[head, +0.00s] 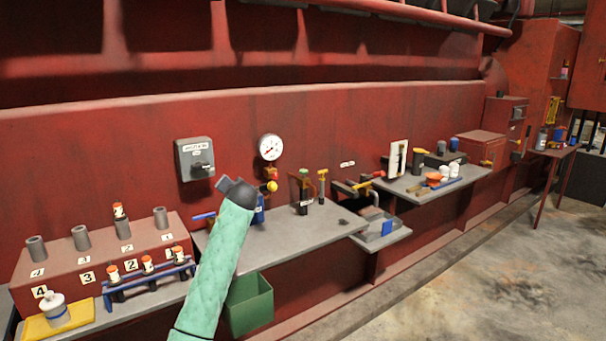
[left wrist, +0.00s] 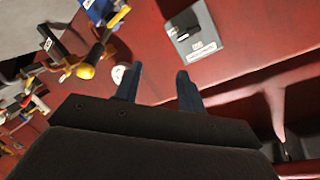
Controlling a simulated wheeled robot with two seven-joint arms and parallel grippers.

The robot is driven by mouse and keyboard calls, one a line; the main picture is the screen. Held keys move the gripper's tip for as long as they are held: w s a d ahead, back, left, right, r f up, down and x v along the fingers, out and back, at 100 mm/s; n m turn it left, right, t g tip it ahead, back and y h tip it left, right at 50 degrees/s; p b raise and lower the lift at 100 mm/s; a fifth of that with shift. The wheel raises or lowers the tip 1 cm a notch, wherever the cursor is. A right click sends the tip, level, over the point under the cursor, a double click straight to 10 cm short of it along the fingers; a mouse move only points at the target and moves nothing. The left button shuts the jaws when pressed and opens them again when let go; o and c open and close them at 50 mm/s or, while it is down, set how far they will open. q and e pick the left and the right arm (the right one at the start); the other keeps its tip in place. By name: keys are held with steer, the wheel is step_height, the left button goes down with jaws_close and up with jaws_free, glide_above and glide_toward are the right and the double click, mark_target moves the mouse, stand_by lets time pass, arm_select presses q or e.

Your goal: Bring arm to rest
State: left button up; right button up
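My left arm, in a green sleeve, reaches up from the bottom of the head view. Its dark left gripper (head: 228,184) is in front of the red wall, below and between the grey switch box (head: 195,159) and the round gauge (head: 270,147). In the left wrist view the left gripper (left wrist: 159,72) has its two fingers apart with nothing between them. That view also shows the switch box (left wrist: 194,32) at upper right and a yellow knob (left wrist: 86,71) at left. My right gripper is in neither view.
A grey shelf (head: 285,238) with tools lies right of the arm, with a green bin (head: 248,304) below it. At left are a numbered red block (head: 75,275), a blue rack (head: 150,283) of orange-capped vials and a yellow tray (head: 57,324). Open floor (head: 470,270) lies at right.

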arm_select(q)
steer(key=s+d+f+n+g+h, duration=0.1)
steer(key=s+d+f+g+h, duration=0.1)
steer(key=s+f, duration=0.9)
steer(key=s+d+f+g+h, duration=0.25)
steer(key=s+f, duration=0.35)
steer(key=f, duration=1)
steer(key=s+d+f+n+g+h, duration=0.1)
steer(key=s+d+f+h, duration=0.15)
steer(key=s+f, duration=0.85)
steer(key=s+f+g, duration=0.2)
steer(key=s+f, duration=0.8)
steer(key=s, duration=0.4)
steer(key=s+f+g, duration=0.3)
steer(key=s+f, duration=0.7)
steer(key=s, duration=0.5)
steer(key=s+f+g, duration=0.2)
steer(key=s+f, duration=0.9)
steer(key=s, duration=0.3)
steer(key=shift+s+n, duration=0.25)
steer(key=shift+n, duration=0.05)
steer(key=shift+d, duration=0.1)
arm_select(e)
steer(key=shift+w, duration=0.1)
